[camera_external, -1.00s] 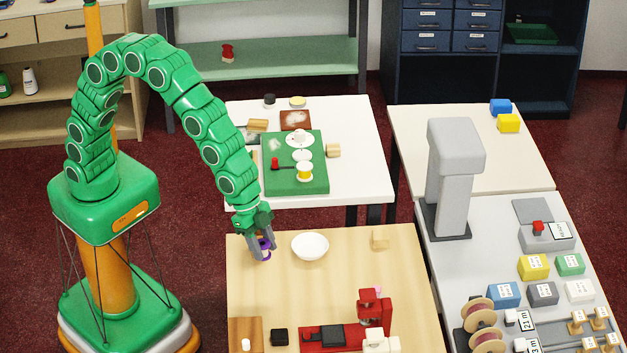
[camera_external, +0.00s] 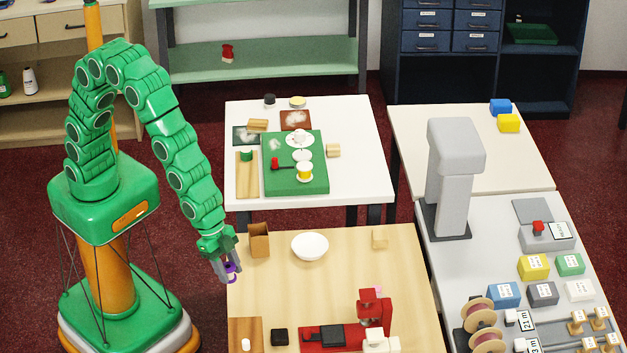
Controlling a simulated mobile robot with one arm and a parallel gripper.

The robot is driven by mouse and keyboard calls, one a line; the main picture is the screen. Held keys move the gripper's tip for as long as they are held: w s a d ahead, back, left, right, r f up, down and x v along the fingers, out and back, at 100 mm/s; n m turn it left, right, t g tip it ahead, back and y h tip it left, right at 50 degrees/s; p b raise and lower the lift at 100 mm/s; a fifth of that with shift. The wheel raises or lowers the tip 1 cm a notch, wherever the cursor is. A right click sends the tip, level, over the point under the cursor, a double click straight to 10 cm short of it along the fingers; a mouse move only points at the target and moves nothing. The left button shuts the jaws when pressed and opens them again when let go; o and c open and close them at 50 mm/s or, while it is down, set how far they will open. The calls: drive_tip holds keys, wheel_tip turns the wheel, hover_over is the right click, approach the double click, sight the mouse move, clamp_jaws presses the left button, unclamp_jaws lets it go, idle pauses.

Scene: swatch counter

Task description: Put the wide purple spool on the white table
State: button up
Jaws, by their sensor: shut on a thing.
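The purple spool (camera_external: 231,268) is between the fingers of my gripper (camera_external: 230,274), which is shut on it. The fingers hide part of the spool. My gripper hangs at the left edge of the wooden table (camera_external: 330,285), left of and a little below the small brown box. The white table (camera_external: 358,150) stands behind the wooden table, up and to the right of my gripper.
On the white table lie a green mat (camera_external: 310,181) with a yellow-and-white spool (camera_external: 305,171), a wooden board (camera_external: 245,183) and several small items. Its right side is bare. A brown box (camera_external: 259,241) and white bowl (camera_external: 310,246) stand on the wooden table.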

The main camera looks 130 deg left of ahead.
drive_tip(key=s+a+r+n+y, duration=0.1)
drive_tip(key=s+a+r+n, duration=0.1)
drive_tip(key=a, duration=0.8)
drive_tip(key=s+a+r+n, duration=0.1)
drive_tip(key=s+a+r, duration=0.1)
drive_tip(key=a, duration=0.9)
drive_tip(key=s+a+r+n+y, duration=0.1)
drive_tip(key=s+a+n, duration=0.1)
drive_tip(key=a, duration=0.8)
drive_tip(key=s+a+r+n+g+y, duration=0.1)
drive_tip(key=s+a+r+n, duration=0.15)
drive_tip(key=s+a, duration=0.9)
drive_tip(key=s+a+r+n, duration=0.2)
drive_tip(key=s+a+r, duration=0.1)
drive_tip(key=s+a, duration=0.8)
drive_tip(key=shift+m, duration=0.25)
drive_tip(key=w+a+f, duration=0.2)
drive_tip(key=a+f, duration=0.1)
drive_tip(key=a, duration=0.1)
drive_tip(key=w+a+f, duration=0.2)
drive_tip(key=w+a, duration=0.1)
drive_tip(key=a, duration=0.1)
drive_tip(key=w+a+f, duration=0.2)
drive_tip(key=a+f, duration=0.1)
drive_tip(key=a, duration=0.1)
drive_tip(key=shift+w+f, duration=0.35)
drive_tip(key=shift+w, duration=0.05)
drive_tip(key=shift+w+a+f, duration=0.35)
drive_tip(key=shift+a+f, duration=0.05)
drive_tip(key=shift+f, duration=1.7)
